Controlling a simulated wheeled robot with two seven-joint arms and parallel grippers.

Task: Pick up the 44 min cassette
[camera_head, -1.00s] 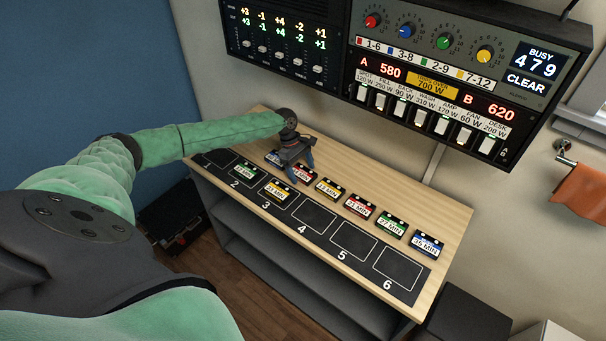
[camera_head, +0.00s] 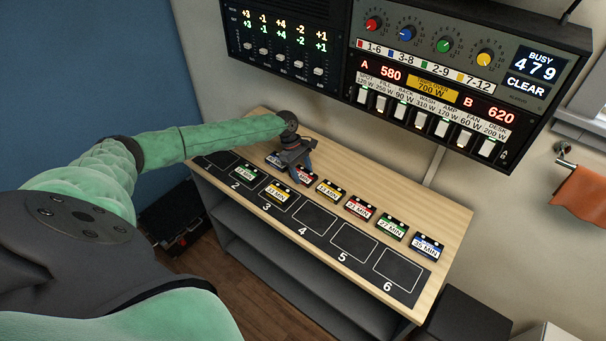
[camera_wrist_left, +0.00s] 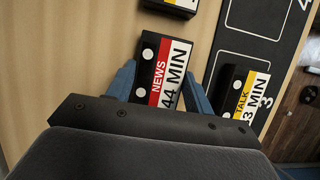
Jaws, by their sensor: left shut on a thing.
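The 44 min cassette (camera_wrist_left: 163,76) is black with a white label, a red NEWS band and white dots. In the left wrist view it sits between the two blue fingers of my left gripper (camera_wrist_left: 160,92), which is shut on it. In the head view my left gripper (camera_head: 298,172) points down at the table behind slots 2 and 3, and the red-labelled cassette (camera_head: 307,177) is partly hidden by it. I cannot tell whether the cassette is off the table. My right gripper is not in view.
The wooden table (camera_head: 420,205) bears a black strip with numbered slots. A green-labelled cassette (camera_head: 246,174) lies in slot 2 and a yellow TALK cassette (camera_head: 277,192) in slot 3. Several more lie behind to the right. The control panel (camera_head: 430,85) hangs above the back edge.

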